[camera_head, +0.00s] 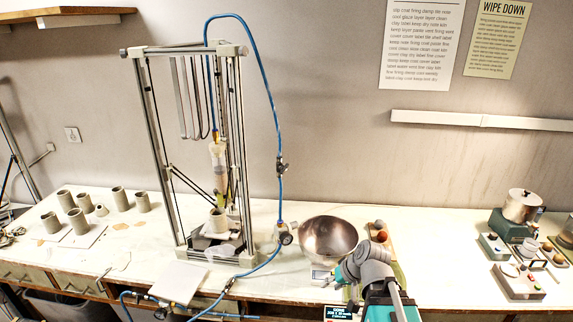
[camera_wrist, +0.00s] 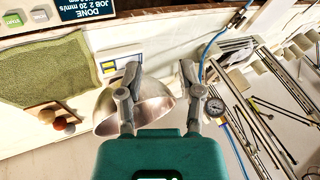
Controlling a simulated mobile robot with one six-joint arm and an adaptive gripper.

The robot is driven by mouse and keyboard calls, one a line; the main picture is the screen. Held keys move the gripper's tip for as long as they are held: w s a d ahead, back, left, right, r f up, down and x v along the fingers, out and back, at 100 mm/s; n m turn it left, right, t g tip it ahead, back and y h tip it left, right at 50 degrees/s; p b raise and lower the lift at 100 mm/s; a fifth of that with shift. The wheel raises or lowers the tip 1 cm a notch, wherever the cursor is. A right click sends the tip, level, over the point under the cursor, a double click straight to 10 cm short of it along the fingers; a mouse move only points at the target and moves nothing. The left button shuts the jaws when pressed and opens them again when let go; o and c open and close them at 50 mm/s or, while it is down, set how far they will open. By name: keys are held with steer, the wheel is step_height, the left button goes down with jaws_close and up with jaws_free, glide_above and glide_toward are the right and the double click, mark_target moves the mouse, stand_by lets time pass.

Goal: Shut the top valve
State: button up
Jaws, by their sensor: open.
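The top valve (camera_head: 281,165) is a small dark fitting on the hanging part of the blue hose (camera_head: 268,85), right of the printer frame in the head view. Its handle is too small to read as open or shut. I cannot make out this valve in the wrist view. My gripper (camera_wrist: 160,75) is open and empty in the wrist view, its fingers spread over the metal bowl (camera_wrist: 150,103). A round gauge (camera_wrist: 215,107) shows right of the fingers, apart from them. In the head view my arm is at the lower right of the bowl, away from the valve.
The tall clay printer frame (camera_head: 153,150) stands left of the hose. Lower hose fittings (camera_head: 230,283) lie near the table's front edge.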

steer(key=w+a+r+t+y+p, duration=0.2)
steer(key=w+a+r+y, duration=0.1)
steer(key=r, duration=0.4)
steer(key=w+a+r+t+y+p, duration=0.3)
steer(key=r, duration=0.4)
steer(key=m+t+p, duration=0.3)
steer(key=m+t, duration=0.1)
steer(key=t, duration=0.2)
glide_toward(286, 170)
steer(key=w+d+v, duration=0.1)
steer(key=v, duration=0.3)
steer(key=shift+s+y, duration=0.3)
steer(key=shift+y, duration=0.1)
steer(key=shift+w+a, duration=0.1)
steer(key=shift+a, duration=0.05)
steer(key=x, duration=1.3)
steer(key=shift+w+a+f, duration=0.15)
steer(key=shift+a+f, duration=0.1)
steer(key=shift+a, duration=0.1)
jaws_close()
